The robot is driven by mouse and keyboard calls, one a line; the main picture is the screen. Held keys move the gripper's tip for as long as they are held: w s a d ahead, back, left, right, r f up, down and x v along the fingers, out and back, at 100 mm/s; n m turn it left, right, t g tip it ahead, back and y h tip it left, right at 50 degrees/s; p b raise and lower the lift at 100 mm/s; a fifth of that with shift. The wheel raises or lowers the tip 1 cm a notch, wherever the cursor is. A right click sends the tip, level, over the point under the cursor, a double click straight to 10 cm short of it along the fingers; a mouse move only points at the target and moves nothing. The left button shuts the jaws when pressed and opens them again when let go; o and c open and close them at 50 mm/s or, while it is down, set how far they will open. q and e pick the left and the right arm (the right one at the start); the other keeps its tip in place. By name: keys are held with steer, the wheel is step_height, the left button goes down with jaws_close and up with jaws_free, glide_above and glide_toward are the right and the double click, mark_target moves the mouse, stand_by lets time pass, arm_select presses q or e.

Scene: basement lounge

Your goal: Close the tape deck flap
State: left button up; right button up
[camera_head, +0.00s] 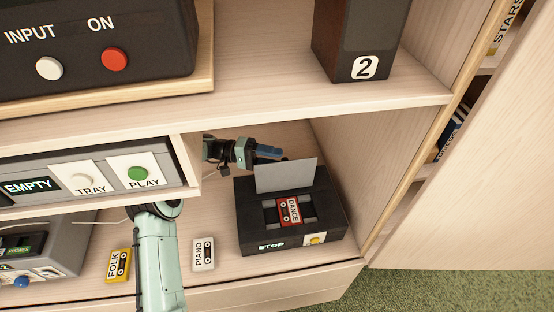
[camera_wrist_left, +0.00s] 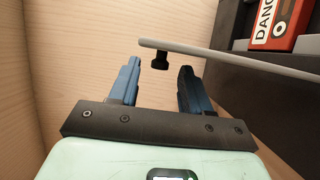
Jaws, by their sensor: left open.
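The black tape deck (camera_head: 246,220) stands on the lower shelf, with its grey flap (camera_head: 286,175) raised upright at the back. The red DANCE cassette (camera_head: 290,211) lies in its well. My left gripper (camera_head: 272,153) is behind the flap, at its upper left. In the left wrist view the open gripper (camera_wrist_left: 160,75) has two blue fingers, nothing between them held. The flap (camera_wrist_left: 230,58) shows edge-on as a thin grey strip just beyond the fingertips, with a small dark tab near them. I cannot tell whether they touch. The cassette (camera_wrist_left: 272,30) shows beyond.
A PIANO cassette (camera_head: 203,254) and a yellow FOLK cassette (camera_head: 118,265) lie left of the deck. An upper shelf (camera_head: 300,112) overhangs my gripper, bearing a dark speaker (camera_head: 345,45). The cabinet's side wall (camera_head: 375,160) is close on the right.

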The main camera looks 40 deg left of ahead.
arm_select(q)
steer(key=shift+w+d, duration=0.3)
steer(key=shift+d, duration=0.25)
jaws_close()
